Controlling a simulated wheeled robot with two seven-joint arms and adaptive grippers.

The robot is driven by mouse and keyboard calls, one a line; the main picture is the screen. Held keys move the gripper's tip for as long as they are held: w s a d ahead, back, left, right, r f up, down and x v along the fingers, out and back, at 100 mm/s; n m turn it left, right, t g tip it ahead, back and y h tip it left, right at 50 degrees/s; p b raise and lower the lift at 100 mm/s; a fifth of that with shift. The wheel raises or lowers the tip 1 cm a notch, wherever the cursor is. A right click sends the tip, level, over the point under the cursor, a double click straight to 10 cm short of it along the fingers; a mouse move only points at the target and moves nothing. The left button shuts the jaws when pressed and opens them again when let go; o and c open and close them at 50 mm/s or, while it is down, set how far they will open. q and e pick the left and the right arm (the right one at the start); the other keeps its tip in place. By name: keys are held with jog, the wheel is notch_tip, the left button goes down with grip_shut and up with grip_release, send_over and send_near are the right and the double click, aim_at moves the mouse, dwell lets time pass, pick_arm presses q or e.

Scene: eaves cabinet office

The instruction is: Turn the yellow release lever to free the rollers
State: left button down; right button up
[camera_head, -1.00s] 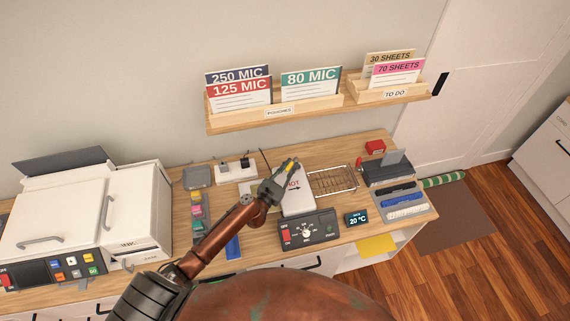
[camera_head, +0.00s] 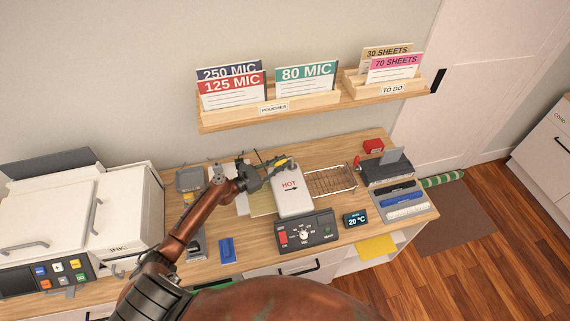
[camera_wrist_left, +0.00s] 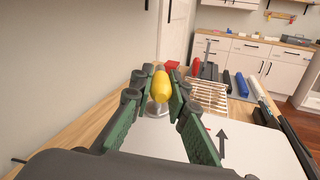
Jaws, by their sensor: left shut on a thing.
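The laminator (camera_head: 292,200) is a white box marked HOT with an arrow, with a dark control panel (camera_head: 306,232) at its front. The yellow release lever (camera_head: 281,162) is at its far left corner. In the left wrist view the lever's rounded yellow knob (camera_wrist_left: 162,86) sits between the green-padded fingers, above a metallic base. My left gripper (camera_head: 275,167) reaches in from the left, with its fingers shut on the lever. The fingers partly hide the lever in the head view. My right gripper is not in view.
A wire rack (camera_head: 330,181) stands right of the laminator, with a dark device with a red handle (camera_head: 382,170) beyond. A small 20 °C display (camera_head: 355,220) is at the front. A printer (camera_head: 75,220) fills the left. A shelf (camera_head: 310,107) holds pouches above.

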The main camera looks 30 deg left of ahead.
pick_arm(q)
jog(key=c, duration=1.8)
grip_release()
jog(key=shift+c, duration=0.2)
jog(key=v, duration=1.2)
